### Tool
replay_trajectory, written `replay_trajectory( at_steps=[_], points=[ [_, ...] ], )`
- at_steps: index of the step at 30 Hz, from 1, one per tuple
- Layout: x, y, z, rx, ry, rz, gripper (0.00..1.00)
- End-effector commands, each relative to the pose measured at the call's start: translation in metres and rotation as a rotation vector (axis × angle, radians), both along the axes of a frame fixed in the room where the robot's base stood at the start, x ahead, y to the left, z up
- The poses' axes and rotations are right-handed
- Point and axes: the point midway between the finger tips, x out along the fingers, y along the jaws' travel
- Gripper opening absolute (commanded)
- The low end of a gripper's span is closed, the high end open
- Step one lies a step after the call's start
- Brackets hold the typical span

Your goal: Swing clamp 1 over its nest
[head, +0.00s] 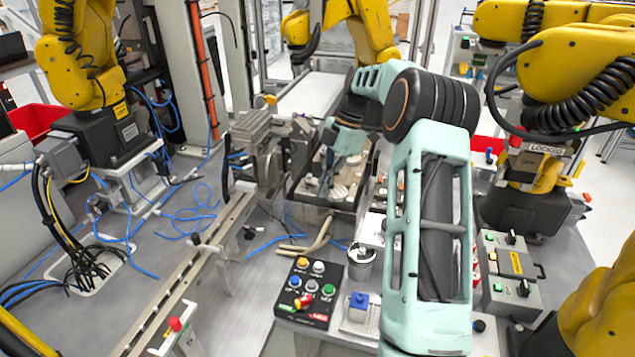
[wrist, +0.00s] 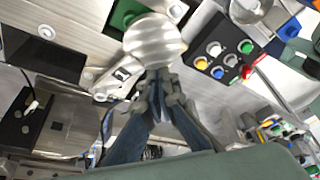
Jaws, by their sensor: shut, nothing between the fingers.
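My gripper (head: 328,172) reaches down over the fixture box (head: 347,205) in the middle of the head view. In the wrist view its two fingers (wrist: 158,78) come together and are shut with nothing between them. A shiny, rounded metal knob (wrist: 155,40) appears right at the fingertips; I cannot tell whether they touch it. A green block (wrist: 124,14) shows behind the knob. Small metal parts lie on the fixture's top around my fingers. My gripper and arm hide part of it, and I cannot tell clamp 1 or its nest apart with certainty.
A button panel (head: 310,291) stands in front of the fixture and shows in the wrist view (wrist: 222,50). A metal canister (head: 361,262) stands beside it. A grey machine block (head: 268,150) is close on the fixture's left. Yellow robot arms (head: 570,72) crowd the right. Blue cables cross the left table.

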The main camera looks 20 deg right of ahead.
Motion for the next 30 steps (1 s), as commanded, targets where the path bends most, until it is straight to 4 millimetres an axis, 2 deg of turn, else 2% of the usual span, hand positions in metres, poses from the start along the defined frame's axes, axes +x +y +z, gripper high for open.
replay_trajectory(
  at_steps=[3, 30],
  points=[
    [0.001, -0.006, 0.002, 0.001, 0.002, 0.084, 0.0],
    [0.005, -0.016, 0.0, -0.003, -0.001, 0.072, 0.0]
  ],
)
